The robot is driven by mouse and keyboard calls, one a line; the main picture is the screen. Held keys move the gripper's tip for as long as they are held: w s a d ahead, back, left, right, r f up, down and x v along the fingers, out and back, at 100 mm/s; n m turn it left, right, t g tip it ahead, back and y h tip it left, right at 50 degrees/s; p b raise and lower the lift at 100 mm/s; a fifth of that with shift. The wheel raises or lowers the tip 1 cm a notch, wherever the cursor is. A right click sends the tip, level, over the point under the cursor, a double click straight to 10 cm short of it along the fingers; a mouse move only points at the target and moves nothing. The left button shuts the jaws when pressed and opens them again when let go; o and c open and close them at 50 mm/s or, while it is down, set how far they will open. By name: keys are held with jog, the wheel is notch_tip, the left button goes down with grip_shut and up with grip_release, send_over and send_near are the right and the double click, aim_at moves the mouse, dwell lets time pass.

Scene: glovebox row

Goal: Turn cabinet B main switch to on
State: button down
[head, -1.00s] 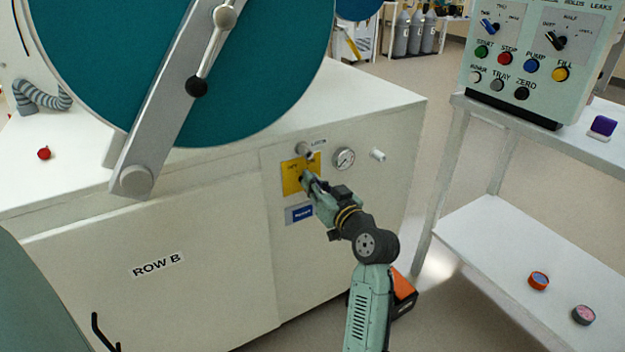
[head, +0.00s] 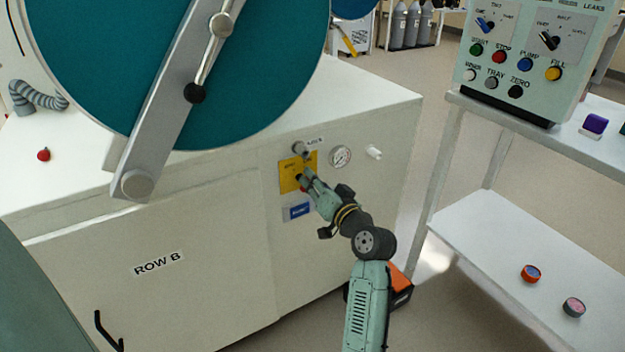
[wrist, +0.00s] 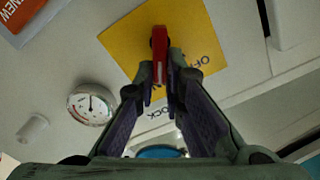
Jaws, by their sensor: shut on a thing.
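The main switch has a yellow plate (head: 287,180) on the front panel of the ROW B cabinet (head: 215,225). The plate (wrist: 125,42) fills the upper middle of the wrist view, with partly covered dark lettering on its right side. The switch's red handle (wrist: 159,45) stands out from the plate. My gripper (wrist: 160,84) is shut on this handle, one finger on each side. In the head view, my gripper (head: 303,178) covers most of the switch, and only a little red shows beside it. I cannot tell from the lettering which position the handle points to.
A round gauge (head: 340,156), a white knob (head: 374,152) and a grey lock cylinder (head: 299,149) sit close to the plate. A blue label (head: 299,211) is below it. A control box (head: 535,60) stands on a shelved table at right.

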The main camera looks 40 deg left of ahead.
jog(key=c, duration=1.7)
grip_release()
jog(key=shift+d, duration=0.1)
jog(key=v, duration=1.1)
jog(key=shift+s+d, duration=0.2)
jog(key=shift+d, duration=0.15)
